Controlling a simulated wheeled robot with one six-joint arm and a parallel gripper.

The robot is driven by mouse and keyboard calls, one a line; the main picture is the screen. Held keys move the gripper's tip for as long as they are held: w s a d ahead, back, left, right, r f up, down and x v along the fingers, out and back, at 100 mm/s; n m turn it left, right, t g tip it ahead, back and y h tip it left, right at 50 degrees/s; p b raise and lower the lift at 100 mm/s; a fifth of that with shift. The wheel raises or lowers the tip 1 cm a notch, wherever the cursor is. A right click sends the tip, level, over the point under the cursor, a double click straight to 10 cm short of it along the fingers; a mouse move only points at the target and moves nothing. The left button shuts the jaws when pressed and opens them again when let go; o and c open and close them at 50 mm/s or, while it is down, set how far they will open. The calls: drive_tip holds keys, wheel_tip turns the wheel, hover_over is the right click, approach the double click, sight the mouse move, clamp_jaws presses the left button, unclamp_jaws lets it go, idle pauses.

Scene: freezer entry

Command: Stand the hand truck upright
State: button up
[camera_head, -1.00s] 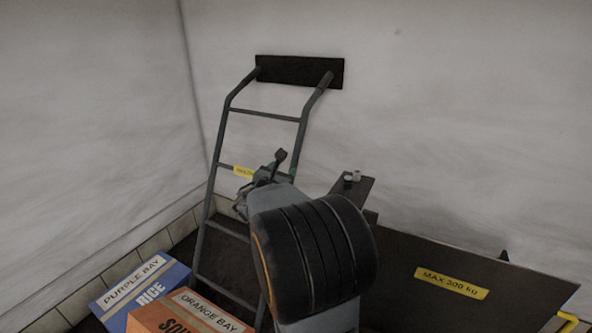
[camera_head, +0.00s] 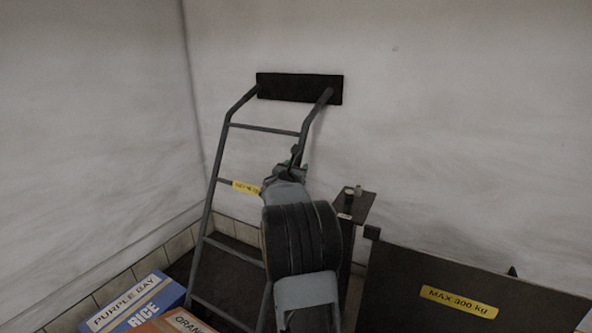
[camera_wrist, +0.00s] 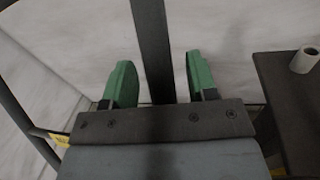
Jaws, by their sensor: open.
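The hand truck (camera_head: 217,160) is a dark grey frame with two rails and several rungs. It leans back with its bent top handles at a black pad on the wall. A small yellow label (camera_head: 244,187) is on one rung. My gripper (camera_head: 295,160) is at the truck's right rail, below the bend. In the wrist view my gripper (camera_wrist: 160,82) is open, with green fingers on either side of a dark bar (camera_wrist: 153,50), apparently that rail. Gaps show on both sides of the bar. My arm hides the lower right rail, and the truck's foot is not visible.
The black wall pad (camera_head: 300,87) is behind the handles. A blue rice box (camera_head: 135,304) and an orange box (camera_head: 175,322) stand at the lower left. A dark post with a small plate (camera_head: 355,205) and a dark panel marked MAX 300 kg (camera_head: 400,290) are close on the right.

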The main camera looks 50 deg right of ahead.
drive_tip(key=shift+w+d, duration=0.15)
drive_tip(key=shift+d, duration=0.15)
clamp_jaws()
idle(0.4)
drive_tip(key=shift+a, duration=0.15)
